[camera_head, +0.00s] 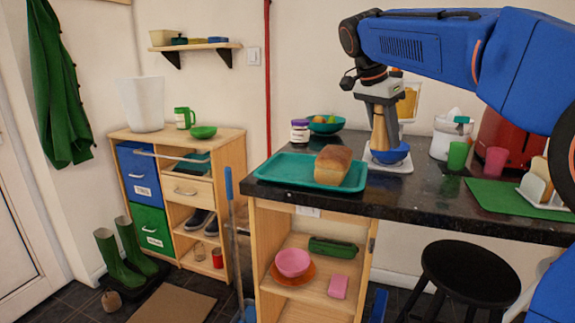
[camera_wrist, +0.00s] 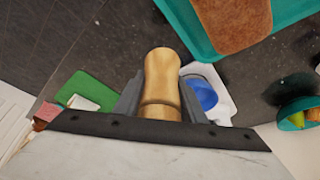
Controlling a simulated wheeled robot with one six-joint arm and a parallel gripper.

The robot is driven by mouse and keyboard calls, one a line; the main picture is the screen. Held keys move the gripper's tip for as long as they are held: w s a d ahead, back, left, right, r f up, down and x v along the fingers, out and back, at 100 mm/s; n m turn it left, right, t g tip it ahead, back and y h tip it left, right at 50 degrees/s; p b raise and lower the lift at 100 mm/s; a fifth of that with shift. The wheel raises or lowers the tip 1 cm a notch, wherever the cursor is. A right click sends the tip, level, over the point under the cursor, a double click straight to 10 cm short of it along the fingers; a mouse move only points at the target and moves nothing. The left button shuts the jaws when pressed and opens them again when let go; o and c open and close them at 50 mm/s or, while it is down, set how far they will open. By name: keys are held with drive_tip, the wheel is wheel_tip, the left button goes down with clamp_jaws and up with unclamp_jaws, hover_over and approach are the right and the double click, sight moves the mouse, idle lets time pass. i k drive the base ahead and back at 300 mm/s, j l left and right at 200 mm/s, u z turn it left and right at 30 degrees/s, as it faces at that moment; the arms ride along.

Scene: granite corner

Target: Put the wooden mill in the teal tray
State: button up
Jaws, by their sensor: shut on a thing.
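The wooden mill (camera_head: 380,130) is pale wood and upright in my gripper (camera_head: 381,108). My gripper is shut on it and holds it in front of or above the blue bowl (camera_head: 390,154); the gap is hard to tell. In the wrist view the mill (camera_wrist: 161,80) sits between the two fingers, its end pointing away. The teal tray (camera_head: 272,168) lies on the dark counter, left of my gripper, with a loaf of bread (camera_head: 333,166) on its right part. The left part of the tray is bare. The tray's edge also shows in the wrist view (camera_wrist: 188,30).
The blue bowl is on a white scale-like base (camera_head: 405,166). A jar with a purple lid (camera_head: 299,132) and a teal fruit bowl (camera_head: 326,125) stand behind the tray. Green and pink cups (camera_head: 457,156) and a green mat (camera_head: 500,196) are to the right.

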sight(286, 170)
drive_tip(key=i+j, duration=0.1)
drive_tip(key=j, duration=0.3)
drive_tip(key=i+j, duration=0.1)
drive_tip(key=j, duration=0.3)
drive_tip(key=i+j, duration=0.1)
drive_tip(key=j, duration=0.3)
